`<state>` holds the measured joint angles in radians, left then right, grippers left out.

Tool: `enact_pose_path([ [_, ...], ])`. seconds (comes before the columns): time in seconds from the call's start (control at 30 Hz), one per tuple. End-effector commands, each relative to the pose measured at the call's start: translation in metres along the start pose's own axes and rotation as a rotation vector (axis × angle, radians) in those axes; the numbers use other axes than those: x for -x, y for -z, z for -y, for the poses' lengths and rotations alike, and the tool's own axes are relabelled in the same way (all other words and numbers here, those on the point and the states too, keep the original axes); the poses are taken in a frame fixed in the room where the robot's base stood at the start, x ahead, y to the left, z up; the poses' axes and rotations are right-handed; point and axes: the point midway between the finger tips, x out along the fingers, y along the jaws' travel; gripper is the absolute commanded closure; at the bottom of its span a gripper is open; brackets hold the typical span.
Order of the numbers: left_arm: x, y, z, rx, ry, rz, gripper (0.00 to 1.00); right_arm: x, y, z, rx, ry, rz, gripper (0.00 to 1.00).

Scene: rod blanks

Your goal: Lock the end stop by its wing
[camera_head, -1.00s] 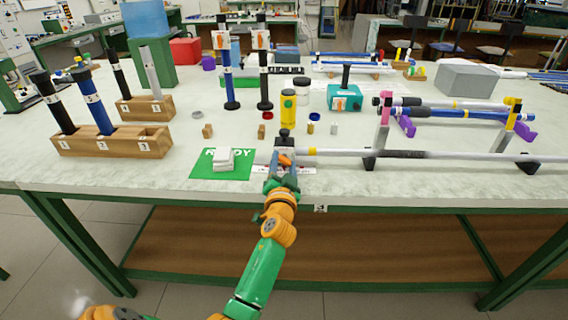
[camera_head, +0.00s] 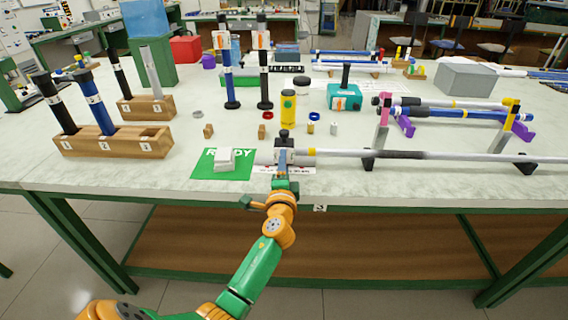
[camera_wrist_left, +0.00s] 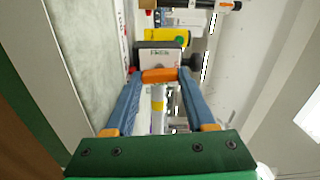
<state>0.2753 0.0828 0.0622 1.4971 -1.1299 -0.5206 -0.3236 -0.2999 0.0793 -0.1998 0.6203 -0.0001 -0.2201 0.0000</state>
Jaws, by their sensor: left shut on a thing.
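The end stop (camera_head: 284,143) is a small dark-topped block at the left end of the long grey rod (camera_head: 450,156), near the table's front edge. In the left wrist view the end stop (camera_wrist_left: 160,58) shows a pale, labelled face. Its orange wing (camera_wrist_left: 159,75) lies crosswise between the blue fingertips. My left gripper (camera_head: 282,164) reaches in from the front and is shut on this wing, which its fingers hide in the head view. It also shows in the left wrist view (camera_wrist_left: 160,79). My right gripper is not in view.
A green mat (camera_head: 207,168) with a white block (camera_head: 225,158) lies just left of the end stop. A yellow bottle (camera_head: 288,108) stands behind it. Black rests (camera_head: 368,161) hold the rod to the right. Wooden racks (camera_head: 115,143) stand at left.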

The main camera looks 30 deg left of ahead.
Motion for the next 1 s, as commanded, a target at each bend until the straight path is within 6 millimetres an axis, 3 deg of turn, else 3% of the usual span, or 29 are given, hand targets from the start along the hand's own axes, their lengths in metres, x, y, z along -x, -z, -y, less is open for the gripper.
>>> enact_pose_path([
  [0.33,-0.0006,-0.0004,0.0020,-0.107,0.004,0.001,1.00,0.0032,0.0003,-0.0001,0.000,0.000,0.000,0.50],
  [0.83,-0.0007,-0.0003,0.0027,-0.121,0.006,0.001,1.00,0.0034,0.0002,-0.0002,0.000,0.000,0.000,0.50],
  [0.87,-0.0007,-0.0002,0.0027,-0.121,0.006,0.001,0.40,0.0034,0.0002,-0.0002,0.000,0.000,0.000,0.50],
  [0.93,-0.0007,-0.0002,0.0025,-0.121,0.006,0.001,0.21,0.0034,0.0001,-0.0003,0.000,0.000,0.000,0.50],
  [1.0,-0.0006,-0.0001,0.0021,-0.120,0.005,0.000,0.15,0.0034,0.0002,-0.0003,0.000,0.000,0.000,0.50],
])
